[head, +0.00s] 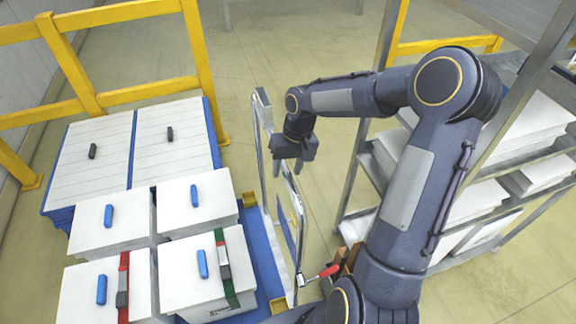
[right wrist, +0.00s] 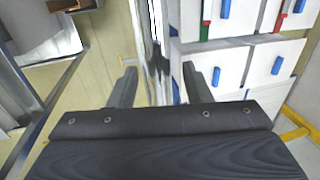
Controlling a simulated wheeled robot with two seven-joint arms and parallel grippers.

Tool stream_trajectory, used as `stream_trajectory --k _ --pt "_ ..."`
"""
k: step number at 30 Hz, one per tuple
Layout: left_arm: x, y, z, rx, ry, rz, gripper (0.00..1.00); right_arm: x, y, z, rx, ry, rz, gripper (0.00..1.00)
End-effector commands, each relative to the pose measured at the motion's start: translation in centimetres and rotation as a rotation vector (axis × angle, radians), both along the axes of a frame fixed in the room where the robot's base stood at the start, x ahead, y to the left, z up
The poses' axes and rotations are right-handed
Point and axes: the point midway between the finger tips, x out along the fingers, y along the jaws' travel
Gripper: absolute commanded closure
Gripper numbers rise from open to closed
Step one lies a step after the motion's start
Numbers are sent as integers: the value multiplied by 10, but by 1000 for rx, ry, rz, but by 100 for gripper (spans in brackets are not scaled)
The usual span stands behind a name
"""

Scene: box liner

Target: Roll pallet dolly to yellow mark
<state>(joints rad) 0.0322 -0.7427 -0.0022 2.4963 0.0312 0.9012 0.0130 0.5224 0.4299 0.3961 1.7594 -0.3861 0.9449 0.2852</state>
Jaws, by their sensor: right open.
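The pallet dolly has a blue deck (head: 268,270) and an upright silver push handle (head: 263,112) along its right side. White boxes (head: 190,205) with blue grips stand on it, some with red or green straps. My right gripper (head: 288,168) is open and hangs at the handle. In the right wrist view its fingers (right wrist: 158,72) are spread, with the silver handle posts (right wrist: 151,22) showing between them. I cannot tell whether they touch. I cannot make out a yellow floor mark for sure. My left gripper is not in view.
A grey metal rack (head: 352,195) with white boxes stands to the right of the dolly. A yellow guard rail (head: 125,95) stands behind at the left, by more white-lidded boxes (head: 88,145). A red-handled item (head: 328,271) is beside the handle. Open floor (head: 255,55) lies beyond.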

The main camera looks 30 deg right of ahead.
Motion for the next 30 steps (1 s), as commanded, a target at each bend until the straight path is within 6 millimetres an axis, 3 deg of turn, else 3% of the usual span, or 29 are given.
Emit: stream_trajectory --k 7,18,30 --pt "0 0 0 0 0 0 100 0 0 -2 0 0 0 56" --pt "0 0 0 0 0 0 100 0 0 -1 0 0 0 100" --pt "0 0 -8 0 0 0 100 3 11 -2 2 -1 2 100"
